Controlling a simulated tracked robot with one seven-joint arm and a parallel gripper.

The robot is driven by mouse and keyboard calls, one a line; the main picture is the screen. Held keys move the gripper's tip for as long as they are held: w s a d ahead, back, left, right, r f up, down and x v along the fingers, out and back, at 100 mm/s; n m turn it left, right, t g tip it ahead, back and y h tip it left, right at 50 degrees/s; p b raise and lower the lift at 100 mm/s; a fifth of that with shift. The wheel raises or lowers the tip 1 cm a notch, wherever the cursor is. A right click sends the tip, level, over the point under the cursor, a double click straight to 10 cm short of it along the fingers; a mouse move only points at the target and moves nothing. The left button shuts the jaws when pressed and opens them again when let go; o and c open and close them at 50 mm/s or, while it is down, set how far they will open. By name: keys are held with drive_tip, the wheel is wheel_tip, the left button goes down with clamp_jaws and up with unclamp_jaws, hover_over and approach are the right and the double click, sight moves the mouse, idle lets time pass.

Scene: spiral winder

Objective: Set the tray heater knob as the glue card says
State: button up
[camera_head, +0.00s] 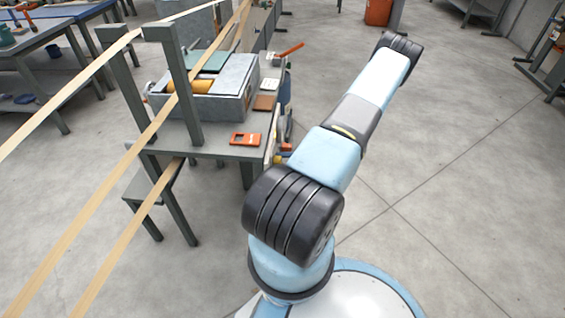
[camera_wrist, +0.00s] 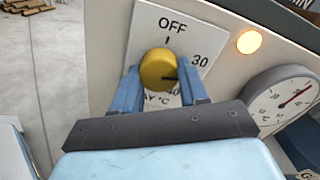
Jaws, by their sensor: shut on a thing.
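The yellow tray heater knob (camera_wrist: 157,68) sits on a white dial plate (camera_wrist: 143,25) in the wrist view. The plate reads OFF at the top and 30 at the upper right; a lower number, apparently 40, is partly hidden. A dark mark on the knob points right, between the 30 and that lower number. My gripper (camera_wrist: 161,76) is shut on the knob, one blue finger at each side. I cannot make out the gripper in the head view, and no readable glue card shows.
A lit orange lamp (camera_wrist: 249,41) and a round gauge (camera_wrist: 288,101) with a red needle are right of the knob. In the head view, a grey machine (camera_head: 217,105) stands on a table (camera_head: 222,153) holding an orange item (camera_head: 245,139). Pale strips run past on the left.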

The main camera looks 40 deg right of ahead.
drive_tip(key=shift+n, duration=0.6)
drive_tip(key=o, duration=1.1)
drive_tip(key=shift+c, duration=0.2)
drive_tip(key=v, duration=1.3)
drive_tip(key=shift+s+d, duration=0.25)
